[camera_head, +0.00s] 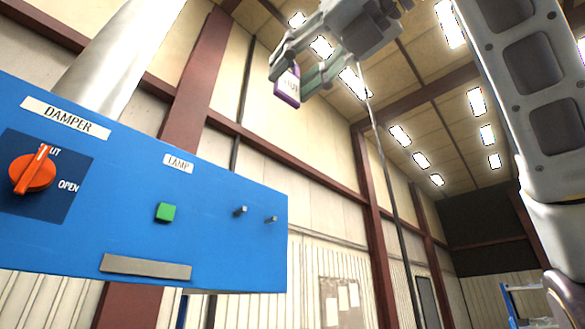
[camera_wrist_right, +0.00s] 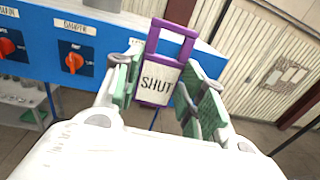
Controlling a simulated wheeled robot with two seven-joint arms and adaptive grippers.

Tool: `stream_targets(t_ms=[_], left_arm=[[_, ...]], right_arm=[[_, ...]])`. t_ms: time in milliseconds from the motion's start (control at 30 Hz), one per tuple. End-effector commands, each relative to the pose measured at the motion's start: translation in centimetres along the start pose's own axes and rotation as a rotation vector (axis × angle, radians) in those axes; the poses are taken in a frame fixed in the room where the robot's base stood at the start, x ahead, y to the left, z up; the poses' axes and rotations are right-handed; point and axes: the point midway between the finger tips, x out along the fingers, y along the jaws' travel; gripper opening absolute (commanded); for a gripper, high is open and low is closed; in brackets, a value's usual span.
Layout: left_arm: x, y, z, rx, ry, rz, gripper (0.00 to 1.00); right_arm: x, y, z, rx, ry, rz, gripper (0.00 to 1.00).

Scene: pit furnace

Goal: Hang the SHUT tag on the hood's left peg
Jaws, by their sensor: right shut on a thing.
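The SHUT tag (camera_head: 287,88) is a white plate in a purple frame with an open purple loop on top. In the right wrist view the tag (camera_wrist_right: 157,84) faces the camera upright, between the green finger pads. My right gripper (camera_head: 298,80) is shut on the tag and holds it in the air, in the picture above and right of the hood. The blue hood (camera_head: 120,215) has two short pegs near its right end, the left peg (camera_head: 240,211) and the right peg (camera_head: 271,219). Both look bare. In the wrist view I cannot make out the pegs. My left gripper is not in view.
The hood carries an orange damper knob (camera_head: 32,172), a green lamp button (camera_head: 166,212) and a grey strip (camera_head: 146,267). A shelf (camera_wrist_right: 35,105) stands below it at left in the wrist view. Space right of the pegs looks clear.

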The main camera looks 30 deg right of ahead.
Motion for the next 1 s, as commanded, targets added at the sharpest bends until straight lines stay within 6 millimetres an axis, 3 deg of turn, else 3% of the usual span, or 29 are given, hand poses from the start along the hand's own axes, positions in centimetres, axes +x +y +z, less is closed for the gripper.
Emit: stream_targets(t_ms=[200,467,667,1000], left_arm=[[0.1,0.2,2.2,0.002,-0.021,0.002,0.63],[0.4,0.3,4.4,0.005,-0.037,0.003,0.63],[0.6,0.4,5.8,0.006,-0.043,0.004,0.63],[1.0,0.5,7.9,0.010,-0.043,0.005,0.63]], right_arm=[[1.2,-1.1,1.6,0.001,0.001,-0.011,0.24],[4.5,-2.9,1.4,0.001,0.002,-0.037,0.24],[7.3,-4.4,0.3,0.000,0.003,-0.060,0.24],[12.8,-6.9,-3.7,-0.001,0.004,-0.106,0.24]])
